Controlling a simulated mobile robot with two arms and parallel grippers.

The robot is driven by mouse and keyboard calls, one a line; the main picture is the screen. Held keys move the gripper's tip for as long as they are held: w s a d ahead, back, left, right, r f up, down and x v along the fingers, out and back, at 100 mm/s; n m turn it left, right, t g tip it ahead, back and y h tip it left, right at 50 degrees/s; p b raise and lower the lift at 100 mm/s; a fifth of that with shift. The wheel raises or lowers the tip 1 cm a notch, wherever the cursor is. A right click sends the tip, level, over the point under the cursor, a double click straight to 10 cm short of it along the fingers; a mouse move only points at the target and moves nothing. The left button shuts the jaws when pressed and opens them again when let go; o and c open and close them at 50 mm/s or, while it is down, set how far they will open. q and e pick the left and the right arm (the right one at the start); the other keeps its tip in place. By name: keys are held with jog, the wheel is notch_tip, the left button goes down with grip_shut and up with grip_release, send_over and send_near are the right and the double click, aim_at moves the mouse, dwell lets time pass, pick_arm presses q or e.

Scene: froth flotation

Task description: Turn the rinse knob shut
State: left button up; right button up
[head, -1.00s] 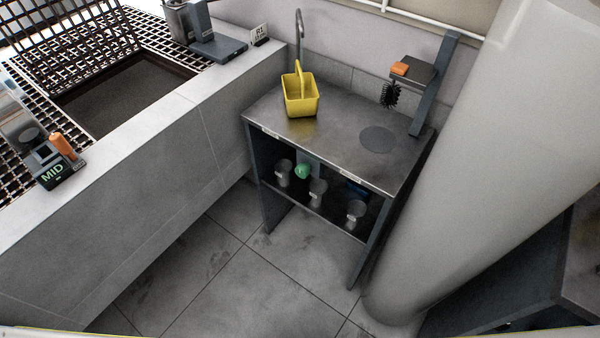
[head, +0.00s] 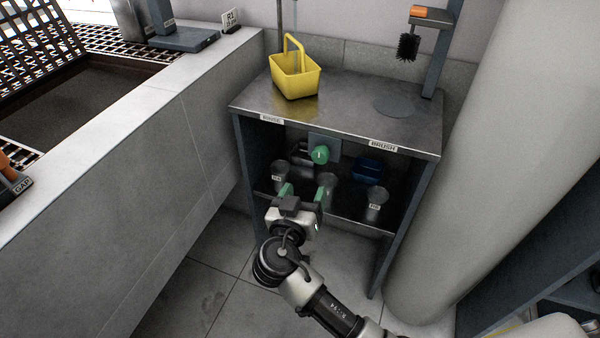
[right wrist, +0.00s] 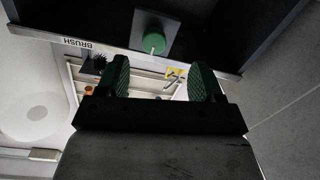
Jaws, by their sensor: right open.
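The rinse knob is a round green knob (head: 320,154) on a grey plate under the bench top, above the lower shelf. A pale line marks its face. It also shows in the right wrist view (right wrist: 153,43), beyond the fingertips. My right gripper (head: 302,192) is open and empty, with green pads, in front of the bench and below and a little left of the knob in the head view. It does not touch the knob. In the right wrist view its two fingers (right wrist: 159,75) stand apart. My left gripper is not in view.
A yellow basket (head: 295,78) stands on the metal bench top (head: 350,115). Several grey cups, one (head: 376,204) at right, and a blue container (head: 369,170) are under it. A brush (head: 407,46) hangs at right. A thick pale column (head: 480,170) and a concrete wall (head: 130,160) flank the bench.

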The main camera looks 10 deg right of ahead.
aim_at(319, 159)
jog(key=shift+m+h, duration=0.4)
jog(key=shift+m, duration=0.1)
jog(key=x, duration=0.3)
jog(key=r+x, duration=0.1)
jog(key=x, duration=0.6)
jog(key=shift+w+d+r, duration=0.15)
jog(key=shift+w+r, duration=0.1)
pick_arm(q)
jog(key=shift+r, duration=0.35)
pick_arm(e)
jog(key=c, duration=0.9)
